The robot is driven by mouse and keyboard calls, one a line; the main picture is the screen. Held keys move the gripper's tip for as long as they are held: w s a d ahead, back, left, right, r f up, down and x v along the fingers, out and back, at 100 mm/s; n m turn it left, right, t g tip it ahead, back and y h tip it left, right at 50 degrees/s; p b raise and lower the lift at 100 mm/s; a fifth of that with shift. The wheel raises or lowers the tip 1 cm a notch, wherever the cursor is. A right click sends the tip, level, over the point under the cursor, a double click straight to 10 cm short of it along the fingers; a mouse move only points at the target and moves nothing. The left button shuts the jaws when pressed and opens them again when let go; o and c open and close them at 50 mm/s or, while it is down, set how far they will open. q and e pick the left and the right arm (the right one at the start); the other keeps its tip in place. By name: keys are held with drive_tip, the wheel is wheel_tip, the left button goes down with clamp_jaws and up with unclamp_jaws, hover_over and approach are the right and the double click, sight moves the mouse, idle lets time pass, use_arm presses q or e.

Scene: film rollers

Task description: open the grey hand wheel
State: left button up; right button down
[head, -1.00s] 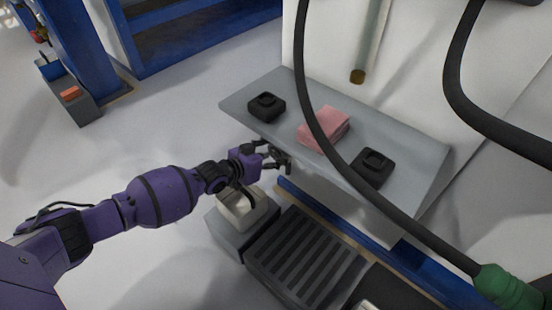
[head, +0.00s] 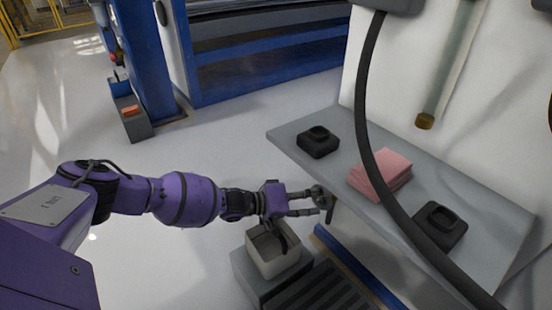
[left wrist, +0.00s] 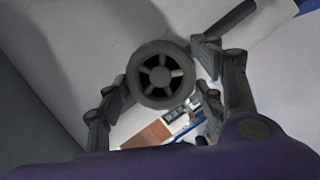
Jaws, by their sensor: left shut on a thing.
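The grey hand wheel (left wrist: 160,75), a round ring with several spokes, shows between my fingers in the left wrist view. In the head view the wheel (head: 322,197) is small and partly hidden, just below the shelf's front edge. My left gripper (left wrist: 163,71) is shut on the wheel, one finger on each side of its rim. In the head view the purple left gripper (head: 316,201) reaches in from the left to the wheel. A dark bar (left wrist: 232,20) runs off behind the wheel to the upper right. My right gripper is not in view.
Above the wheel is a grey sloping shelf (head: 325,172) with two black blocks (head: 318,142) and pink cloths (head: 380,174). A black hose (head: 366,130) hangs across it. An open pale box (head: 273,262) stands below the gripper.

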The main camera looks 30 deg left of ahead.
use_arm(q)
drive_tip(key=shift+w+d+r+n+t+h, duration=0.15)
drive_tip(key=shift+n+h, duration=0.2)
drive_tip(key=shift+n, duration=0.3)
drive_tip(key=shift+s+f+n+t+h, duration=0.15)
drive_tip(key=shift+n+h, duration=0.2)
drive_tip(key=shift+n, duration=0.3)
drive_tip(key=shift+w+r, duration=0.15)
drive_tip(key=o, duration=1.1)
drive_tip(key=shift+r, duration=0.1)
